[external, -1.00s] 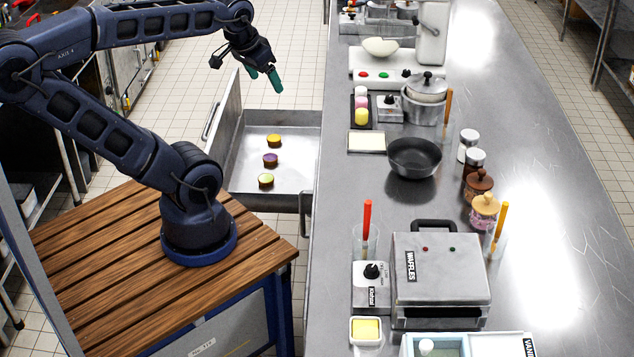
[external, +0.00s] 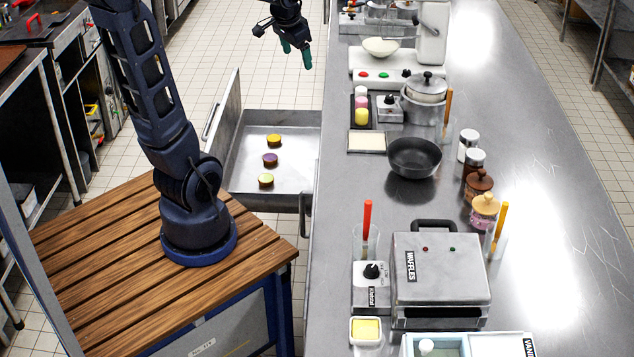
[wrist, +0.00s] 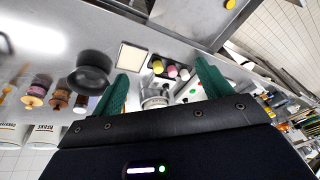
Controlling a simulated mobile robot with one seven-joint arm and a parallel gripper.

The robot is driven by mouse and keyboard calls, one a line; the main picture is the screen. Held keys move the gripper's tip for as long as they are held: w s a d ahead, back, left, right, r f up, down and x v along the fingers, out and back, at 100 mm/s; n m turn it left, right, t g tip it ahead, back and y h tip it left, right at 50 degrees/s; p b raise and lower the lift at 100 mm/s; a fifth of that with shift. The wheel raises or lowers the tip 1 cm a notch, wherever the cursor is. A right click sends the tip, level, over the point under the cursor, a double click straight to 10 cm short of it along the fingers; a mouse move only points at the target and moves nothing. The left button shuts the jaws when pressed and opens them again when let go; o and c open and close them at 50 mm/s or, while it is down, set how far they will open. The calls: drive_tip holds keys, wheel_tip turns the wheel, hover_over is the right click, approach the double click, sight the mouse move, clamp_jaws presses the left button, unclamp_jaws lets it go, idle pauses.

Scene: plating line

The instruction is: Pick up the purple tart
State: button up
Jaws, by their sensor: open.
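My gripper (external: 296,58) is high above and beyond the drawer, near the counter's left edge, clear of the tarts. Its green fingers are apart and nothing is between them. In the wrist view my gripper (wrist: 160,85) points toward the counter, and the purple tart cannot be made out there.
The counter to the right holds a black pan (external: 414,157), a steel pot (external: 424,100), a tray of colored pieces (external: 361,122), a white board (external: 366,141) and a waffle maker (external: 440,270). The drawer's raised side panel (external: 228,110) stands at its left.

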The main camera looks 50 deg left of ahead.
drive_tip(key=w+a+f+g, duration=0.1)
drive_tip(key=w+a+f, duration=0.6)
drive_tip(key=w+a, duration=0.3)
drive_tip(key=m+g+h, duration=0.1)
drive_tip(key=m+g, duration=0.1)
drive_tip(key=m, duration=0.1)
hover_over(270, 157)
wheel_tip(270, 157, down, 44)
drive_tip(key=f, duration=0.5)
drive_tip(key=shift+w+f, duration=0.3)
drive_tip(key=shift+w, duration=0.05)
drive_tip(key=shift+s+a+f, duration=0.1)
drive_tip(key=shift+s+f, duration=0.05)
drive_tip(key=shift+f, duration=1.1)
drive_tip(key=shift+s+f, duration=0.1)
drive_tip(key=shift+f, duration=1.15)
drive_tip(key=c, duration=0.8)
